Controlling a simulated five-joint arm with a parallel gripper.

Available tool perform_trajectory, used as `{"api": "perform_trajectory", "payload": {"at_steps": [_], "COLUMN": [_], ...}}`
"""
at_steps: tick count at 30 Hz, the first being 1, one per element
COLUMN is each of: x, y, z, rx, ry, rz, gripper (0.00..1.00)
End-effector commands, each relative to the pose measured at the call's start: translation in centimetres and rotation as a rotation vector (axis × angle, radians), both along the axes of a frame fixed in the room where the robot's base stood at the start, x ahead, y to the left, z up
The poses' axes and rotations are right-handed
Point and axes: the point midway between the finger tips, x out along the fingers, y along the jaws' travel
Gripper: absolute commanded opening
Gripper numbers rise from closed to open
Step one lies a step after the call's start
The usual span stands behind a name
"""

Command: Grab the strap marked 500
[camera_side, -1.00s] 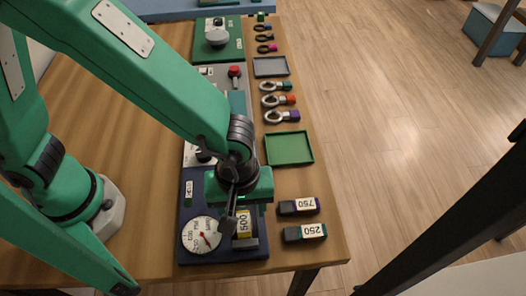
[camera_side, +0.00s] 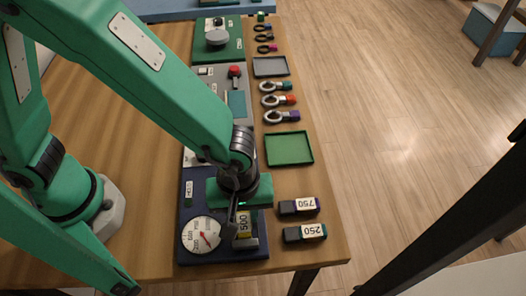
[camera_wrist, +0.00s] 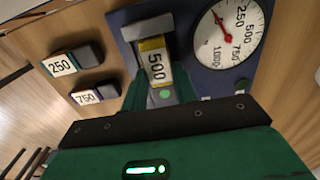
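The strap marked 500 (camera_side: 243,228) has a yellow label and sits in a grey holder on the dark blue board. It also shows in the wrist view (camera_wrist: 155,62), upright between my fingers. My gripper (camera_side: 236,222) is over the holder, with one dark finger close along the left side of the label in the side view. In the wrist view my green fingers (camera_wrist: 160,90) are spread on either side of the strap's near end. They look open, and I cannot make out firm contact. The second finger is hidden in the side view.
Dark blocks marked 750 (camera_side: 300,206) and 250 (camera_side: 305,232) lie right of the board. A round dial (camera_side: 201,235) with a red needle is at the board's left. A green tray (camera_side: 289,148) and several ring-ended pieces (camera_side: 281,117) lie farther back along the table edge.

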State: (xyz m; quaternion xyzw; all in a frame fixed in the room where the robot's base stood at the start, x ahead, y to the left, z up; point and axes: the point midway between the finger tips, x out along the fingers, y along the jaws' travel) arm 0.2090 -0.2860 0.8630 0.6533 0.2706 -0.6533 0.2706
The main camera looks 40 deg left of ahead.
Motion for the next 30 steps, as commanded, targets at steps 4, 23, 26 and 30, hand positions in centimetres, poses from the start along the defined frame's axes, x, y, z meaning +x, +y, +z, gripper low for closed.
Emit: {"api": "perform_trajectory", "payload": {"at_steps": [4,23,26,30], "x": [0.0,0.1,0.0,0.0], "y": [0.0,-0.1,-0.1,-0.1], "z": [0.0,3.6,5.0,7.2], "rx": [-0.001,-0.004,-0.004,-0.004], "ry": [-0.001,-0.003,-0.003,-0.002], "rz": [0.0,0.0,0.0,0.0], "gripper": [0.05,0.05,0.05,0.05]}}
